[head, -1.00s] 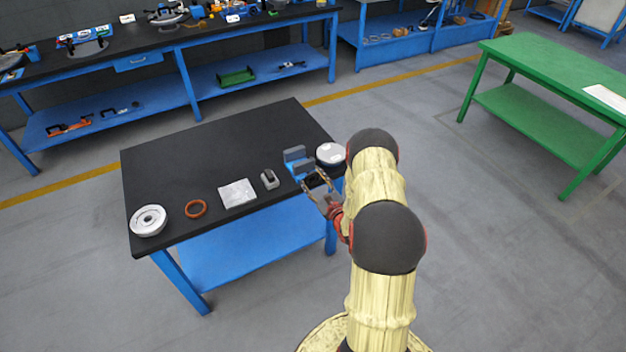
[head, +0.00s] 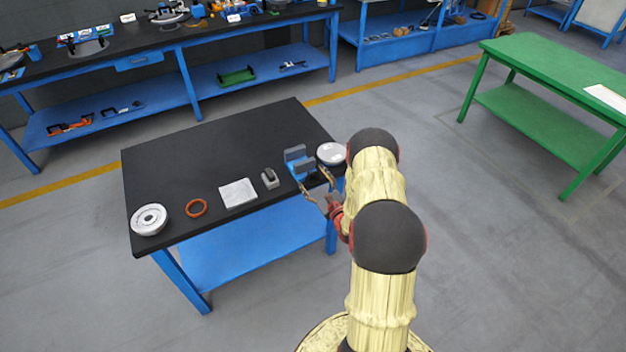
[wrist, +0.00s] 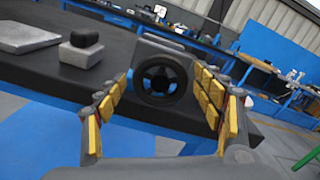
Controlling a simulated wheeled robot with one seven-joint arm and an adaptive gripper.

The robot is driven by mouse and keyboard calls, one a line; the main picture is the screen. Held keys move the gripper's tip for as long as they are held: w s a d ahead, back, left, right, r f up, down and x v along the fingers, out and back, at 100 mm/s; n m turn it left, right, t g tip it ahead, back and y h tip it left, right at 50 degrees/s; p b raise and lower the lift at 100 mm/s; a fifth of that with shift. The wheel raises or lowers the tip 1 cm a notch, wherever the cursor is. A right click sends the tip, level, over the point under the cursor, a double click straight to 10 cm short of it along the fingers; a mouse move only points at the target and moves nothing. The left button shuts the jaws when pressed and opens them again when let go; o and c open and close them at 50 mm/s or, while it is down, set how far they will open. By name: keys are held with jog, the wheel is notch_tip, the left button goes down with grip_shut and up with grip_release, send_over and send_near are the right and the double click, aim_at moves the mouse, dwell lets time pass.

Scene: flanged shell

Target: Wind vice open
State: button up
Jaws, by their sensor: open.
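The vice (head: 299,158), blue with grey jaws, stands near the right front edge of the black table. In the wrist view its grey face (wrist: 160,44) is behind a round black handwheel (wrist: 162,78) with an open-looking centre. My gripper (head: 314,179) is at the table's front edge by the vice. In the wrist view the gripper (wrist: 161,88) is open, its yellow-padded fingers spread left and right of the handwheel, with gaps on both sides. I cannot tell how far the fingertips reach around it. The gap between the vice jaws is hard to judge.
The black table (head: 200,160) also holds a grey block with a dark top (head: 270,178), a pale square plate (head: 238,193), an orange ring (head: 196,208), a white flanged part (head: 149,219) and a round white-topped part (head: 331,153) close right of the vice.

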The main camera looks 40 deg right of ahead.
jog(key=v, duration=1.2)
dwell(0.5)
